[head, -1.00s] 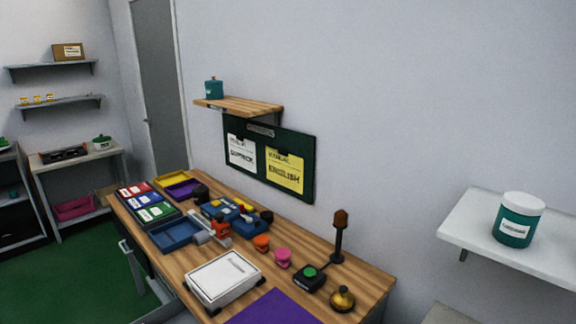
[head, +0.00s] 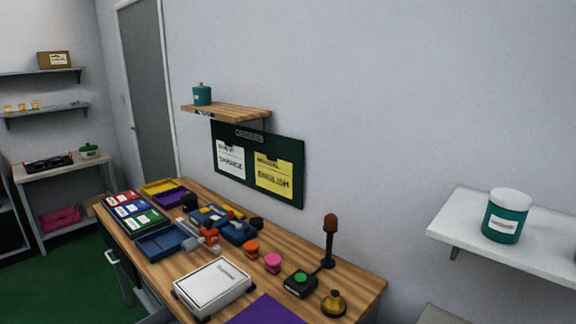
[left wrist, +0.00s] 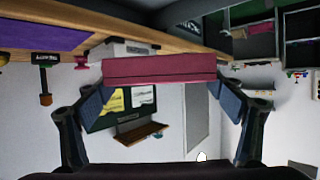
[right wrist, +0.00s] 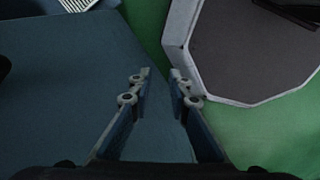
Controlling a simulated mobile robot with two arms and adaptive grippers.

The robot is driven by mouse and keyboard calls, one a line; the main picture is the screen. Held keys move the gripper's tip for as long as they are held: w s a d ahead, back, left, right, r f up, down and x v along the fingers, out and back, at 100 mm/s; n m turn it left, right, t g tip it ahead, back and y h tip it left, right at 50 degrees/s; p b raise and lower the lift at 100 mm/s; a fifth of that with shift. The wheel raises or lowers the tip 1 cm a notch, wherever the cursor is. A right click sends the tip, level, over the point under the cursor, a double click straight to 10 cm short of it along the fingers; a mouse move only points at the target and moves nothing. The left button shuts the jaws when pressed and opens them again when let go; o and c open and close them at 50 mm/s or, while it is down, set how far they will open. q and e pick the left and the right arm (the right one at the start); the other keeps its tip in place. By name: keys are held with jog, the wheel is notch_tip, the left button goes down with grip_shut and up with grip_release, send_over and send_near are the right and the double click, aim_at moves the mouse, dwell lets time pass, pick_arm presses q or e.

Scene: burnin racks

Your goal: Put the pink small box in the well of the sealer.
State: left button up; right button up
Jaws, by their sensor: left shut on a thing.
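My left gripper (left wrist: 160,98) is shut on the pink small box (left wrist: 160,70), a dark pink block seen in the left wrist view. The box spans the gap between the two fingers, held in the air with the wooden desk behind it; this view is upside down. My right gripper (right wrist: 161,73) is open and empty in the right wrist view, above the floor. Neither gripper shows in the head view. I cannot pick out the sealer or its well with certainty in any view.
The wooden desk (head: 210,252) carries a white case (head: 214,286), a blue tray (head: 165,242), a black box with a green button (head: 300,283) and a brass bell (head: 333,303). A white wall shelf (head: 455,225) with a teal jar (head: 505,215) is at right. Green floor lies left.

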pick_arm(q)
jog(key=s+d+r+m+g+h, duration=0.2)
jog(key=s+d+r+m+h, duration=0.4)
jog(key=d, duration=0.3)
jog(key=s+d+r+m+g+h+b, duration=0.1)
jog(key=s+d+r+m+g+h, duration=0.2)
jog(key=s+d+r+m+h, duration=0.3)
jog(key=s+d+r, duration=0.1)
jog(key=d+r, duration=0.2)
jog(key=shift+d+r+g+h, duration=0.15)
jog(key=shift+d+g+h, duration=0.15)
jog(key=shift+d, duration=0.1)
pick_arm(e)
jog(key=shift+f, duration=0.85)
